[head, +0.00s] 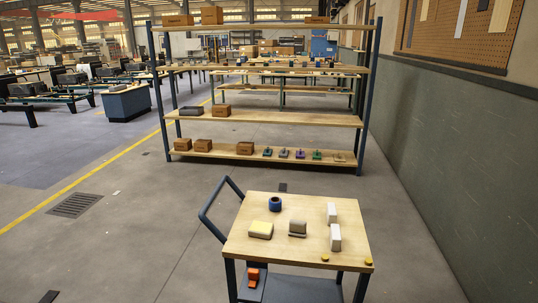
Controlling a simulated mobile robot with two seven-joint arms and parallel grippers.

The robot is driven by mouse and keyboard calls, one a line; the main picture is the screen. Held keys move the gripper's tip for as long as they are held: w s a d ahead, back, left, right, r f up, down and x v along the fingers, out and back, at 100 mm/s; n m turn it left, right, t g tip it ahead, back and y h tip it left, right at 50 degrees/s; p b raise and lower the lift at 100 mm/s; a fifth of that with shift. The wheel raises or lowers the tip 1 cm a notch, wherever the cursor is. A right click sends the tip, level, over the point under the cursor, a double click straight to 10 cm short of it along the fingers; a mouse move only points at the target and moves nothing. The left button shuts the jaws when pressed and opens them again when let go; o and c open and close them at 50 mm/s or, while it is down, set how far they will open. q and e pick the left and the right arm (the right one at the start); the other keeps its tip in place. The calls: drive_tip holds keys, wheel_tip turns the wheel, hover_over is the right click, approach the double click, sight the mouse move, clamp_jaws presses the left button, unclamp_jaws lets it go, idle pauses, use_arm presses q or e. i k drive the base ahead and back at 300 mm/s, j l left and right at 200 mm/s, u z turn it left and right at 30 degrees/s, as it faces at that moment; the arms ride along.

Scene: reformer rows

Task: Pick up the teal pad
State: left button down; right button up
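Several small coloured items sit in a row on the bottom board of the shelf rack, far ahead. One looks dark teal (267,152), and another looks green (317,155). They are too small to tell which is the teal pad, or whether either is a pad. A grey-blue item (283,153) and a purple item (300,154) stand between them. Neither of my grippers shows in the head view.
Brown boxes (203,145) share the bottom shelf.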

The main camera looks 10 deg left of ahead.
sight(268, 152)
drive_tip(key=i+j+u, duration=0.55)
drive_tip(key=j+u, duration=0.2)
drive_tip(key=i+j+u, duration=0.15)
drive_tip(key=u, duration=0.2)
drive_tip(key=i+j+u, duration=0.15)
drive_tip(key=i+u, duration=0.2)
drive_tip(key=i+j+u, duration=0.1)
drive_tip(key=i, duration=0.45)
drive_tip(key=i+j+u, duration=0.1)
drive_tip(key=i+j, duration=0.2)
drive_tip(key=i, duration=0.25)
drive_tip(key=i+l+z, duration=0.1)
drive_tip(key=i+z, duration=1)
drive_tip(key=i+l+z, duration=0.1)
drive_tip(key=i+z, duration=0.2)
drive_tip(key=i, duration=0.3)
drive_tip(key=i+z, duration=0.25)
drive_tip(key=i, duration=0.3)
drive_tip(key=i+z, duration=0.25)
drive_tip(key=i, duration=0.4)
drive_tip(key=i+j+z, duration=0.3)
drive_tip(key=i, duration=0.35)
drive_tip(key=i+l+z, duration=0.25)
drive_tip(key=i, duration=0.4)
drive_tip(key=i+j+z, duration=0.1)
drive_tip(key=i+z, duration=0.15)
drive_tip(key=i, duration=0.35)
